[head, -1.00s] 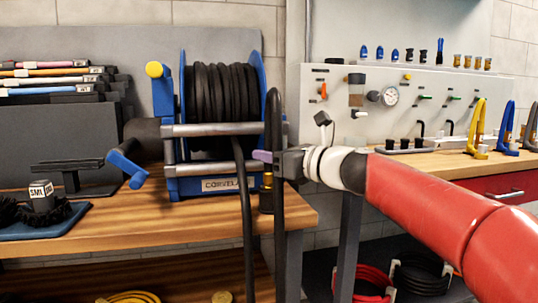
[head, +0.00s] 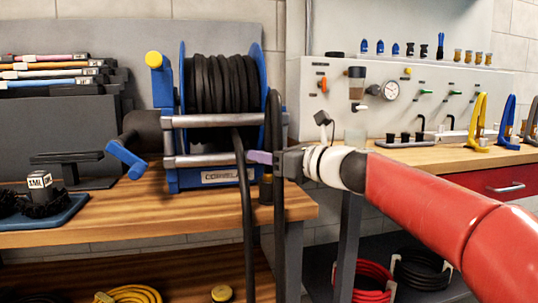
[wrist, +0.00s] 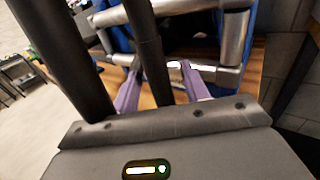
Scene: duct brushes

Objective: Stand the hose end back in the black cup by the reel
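The black hose (head: 279,215) arches over beside the reel (head: 221,85), with one strand hanging past the bench edge. A brass-coloured piece, seemingly the hose end (head: 267,178), shows low by the reel's right side, directly above the black cup (head: 265,191). It looks upright in or at the cup; strands partly hide the contact. My gripper (head: 261,157) is level beside the reel's lower right, purple fingers pointing left. In the wrist view my gripper's fingers (wrist: 160,72) are apart, with one hose strand (wrist: 149,55) passing between them and clear space beside it. A nearer strand (wrist: 68,62) passes left of them.
Another hose strand (head: 247,230) hangs before the bench (head: 140,215). A pegboard bench (head: 430,156) with gauges and hooks stands at the right.

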